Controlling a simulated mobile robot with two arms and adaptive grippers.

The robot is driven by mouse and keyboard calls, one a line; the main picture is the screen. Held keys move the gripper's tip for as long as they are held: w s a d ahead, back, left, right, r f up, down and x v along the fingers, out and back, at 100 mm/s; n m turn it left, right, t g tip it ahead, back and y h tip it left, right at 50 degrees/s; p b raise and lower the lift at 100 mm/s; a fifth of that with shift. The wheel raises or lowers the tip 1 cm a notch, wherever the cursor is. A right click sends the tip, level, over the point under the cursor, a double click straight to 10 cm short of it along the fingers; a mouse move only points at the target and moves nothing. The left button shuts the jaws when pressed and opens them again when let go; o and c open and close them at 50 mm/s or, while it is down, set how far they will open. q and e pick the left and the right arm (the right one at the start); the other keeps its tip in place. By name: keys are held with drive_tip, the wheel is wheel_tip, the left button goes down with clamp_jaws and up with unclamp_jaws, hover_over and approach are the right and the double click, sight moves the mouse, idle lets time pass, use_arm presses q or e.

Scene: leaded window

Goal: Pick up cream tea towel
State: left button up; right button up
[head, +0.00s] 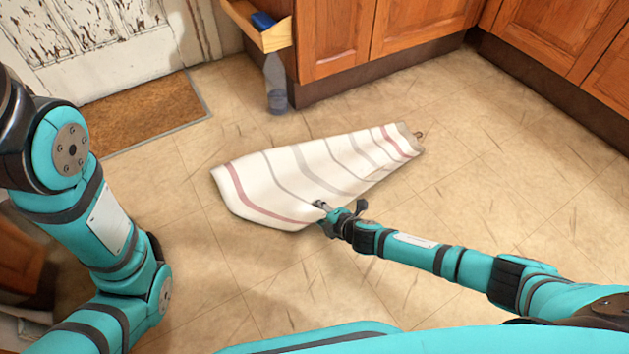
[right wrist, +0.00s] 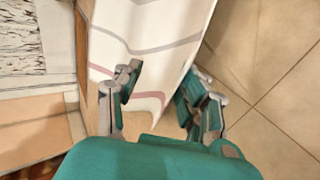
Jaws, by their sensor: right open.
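The cream tea towel (head: 300,172), with grey and red stripes, lies spread on the tiled floor in the head view. A small hanging loop shows at its far right corner. My right gripper (head: 340,212) is at the towel's near edge, with its fingers open. In the right wrist view the open fingers (right wrist: 158,98) stand on either side of the towel's edge (right wrist: 150,35); I cannot tell whether they touch it. My left arm shows at the left of the head view, but its gripper is not visible.
A brown doormat (head: 150,112) lies by a worn white door (head: 85,45). Wooden cabinets (head: 335,40) line the back. Floor right of the towel is clear.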

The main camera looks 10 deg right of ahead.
sight(317, 211)
drive_tip(key=b+x, duration=0.2)
drive_tip(key=x, duration=0.1)
drive_tip(key=shift+s+d+f, duration=0.1)
drive_tip(key=shift+s+f, duration=0.1)
drive_tip(key=shift+w+f+b, duration=0.2)
drive_tip(key=shift+w+b, duration=0.15)
drive_tip(key=shift+w, duration=0.05)
drive_tip(key=shift+r, duration=0.1)
drive_tip(key=shift+c, duration=0.3)
clamp_jaws()
